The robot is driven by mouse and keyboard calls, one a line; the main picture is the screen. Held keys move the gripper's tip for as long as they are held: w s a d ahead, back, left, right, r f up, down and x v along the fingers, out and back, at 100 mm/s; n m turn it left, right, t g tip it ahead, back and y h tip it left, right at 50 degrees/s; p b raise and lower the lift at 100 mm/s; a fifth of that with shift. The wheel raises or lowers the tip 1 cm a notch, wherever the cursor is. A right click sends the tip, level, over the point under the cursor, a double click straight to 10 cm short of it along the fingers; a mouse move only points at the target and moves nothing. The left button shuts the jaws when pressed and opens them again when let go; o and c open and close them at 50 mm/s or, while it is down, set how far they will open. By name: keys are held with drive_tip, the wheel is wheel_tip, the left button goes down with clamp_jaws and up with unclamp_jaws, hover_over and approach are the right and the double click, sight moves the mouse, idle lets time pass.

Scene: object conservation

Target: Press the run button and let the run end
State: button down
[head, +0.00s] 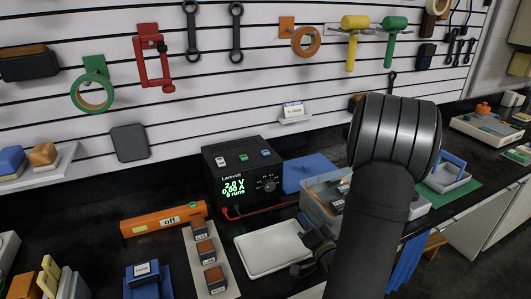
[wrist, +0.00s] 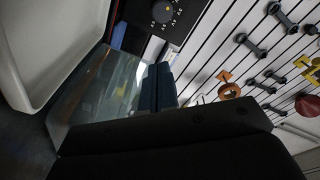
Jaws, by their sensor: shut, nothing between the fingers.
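A black power supply (head: 243,180) stands on the bench against the slatted wall. Its green display (head: 233,188) reads about 2.0 V and 0.00 A, with a runs line below. A round knob (head: 268,184) sits on its front; the knob also shows in the wrist view (wrist: 163,12). White (head: 221,160), green (head: 243,157) and blue (head: 265,153) buttons sit on its top; I cannot read which is run. My gripper (head: 304,266) is shut and empty, low beside the white tray, to the right of and nearer than the power supply.
The white tray (head: 262,250) lies in front of the power supply. An orange box (head: 160,221) marked "off" lies left. Several labelled blocks sit on a strip (head: 192,245). Tools hang on the wall.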

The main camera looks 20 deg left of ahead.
drive_tip(key=w+d+r+n+t+h, duration=0.1)
drive_tip(key=w+d+r+t+h, duration=0.4)
drive_tip(key=w+d+r, duration=0.45)
drive_tip(key=w+a+r+m+g+h, duration=0.25)
drive_tip(key=w+h, duration=0.25)
drive_tip(key=w, duration=0.7)
wheel_tip(320, 180, up, 9)
drive_tip(key=n+g+y, duration=0.4)
drive_tip(key=g+y, duration=0.1)
drive_tip(key=g, duration=0.5)
hover_over(267, 153)
drive_tip(key=shift+f, duration=0.1)
drive_tip(key=shift+f, duration=0.15)
drive_tip(key=shift+f, duration=4.3)
